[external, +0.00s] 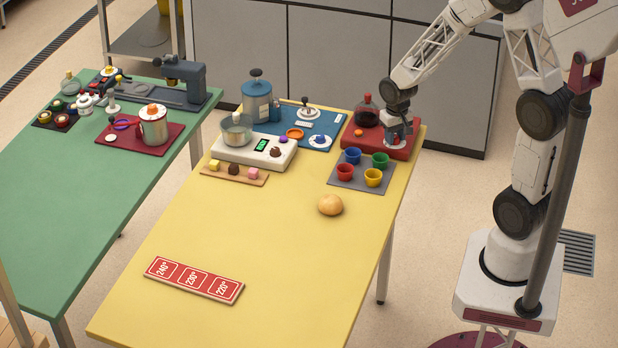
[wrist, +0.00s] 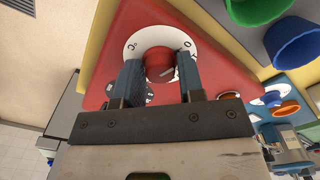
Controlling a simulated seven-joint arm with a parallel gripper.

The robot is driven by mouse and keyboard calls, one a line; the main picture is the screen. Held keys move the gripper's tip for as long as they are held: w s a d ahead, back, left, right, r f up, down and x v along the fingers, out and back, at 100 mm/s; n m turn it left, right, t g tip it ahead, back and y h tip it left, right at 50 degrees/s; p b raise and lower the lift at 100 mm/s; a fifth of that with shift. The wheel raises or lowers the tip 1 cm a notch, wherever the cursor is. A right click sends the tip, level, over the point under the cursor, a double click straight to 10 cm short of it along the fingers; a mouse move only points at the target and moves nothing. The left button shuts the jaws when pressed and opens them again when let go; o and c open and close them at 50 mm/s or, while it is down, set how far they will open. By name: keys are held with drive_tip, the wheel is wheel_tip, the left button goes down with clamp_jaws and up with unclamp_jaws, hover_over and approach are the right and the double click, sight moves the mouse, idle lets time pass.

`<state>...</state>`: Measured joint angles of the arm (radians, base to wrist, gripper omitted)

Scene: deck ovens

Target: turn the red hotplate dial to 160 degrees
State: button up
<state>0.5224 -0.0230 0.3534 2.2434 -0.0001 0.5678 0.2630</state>
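The red hotplate (external: 372,146) sits at the far right corner of the yellow table; its red casing also shows in the wrist view (wrist: 112,62). Its red round dial (wrist: 159,66) sits on a white scale plate (wrist: 150,36) with a "°C" mark. A pale pointer line shows on the dial, but its exact reading cannot be made out. My gripper (wrist: 158,64) is over the hotplate, its two fingers apart, one on each side of the dial. Whether they touch it is unclear. In the external view my gripper (external: 397,140) hides the dial.
A dark round flask (external: 367,111) stands on the hotplate, close to my gripper. A grey mat (external: 338,178) with several coloured cups lies in front. A bun (external: 330,205) and a red temperature card (external: 194,279) lie on the table. The table's front is mostly clear.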

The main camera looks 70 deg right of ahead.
drive_tip(key=shift+c, duration=0.5)
drive_tip(key=shift+m, duration=3.6)
drive_tip(key=o, duration=0.9)
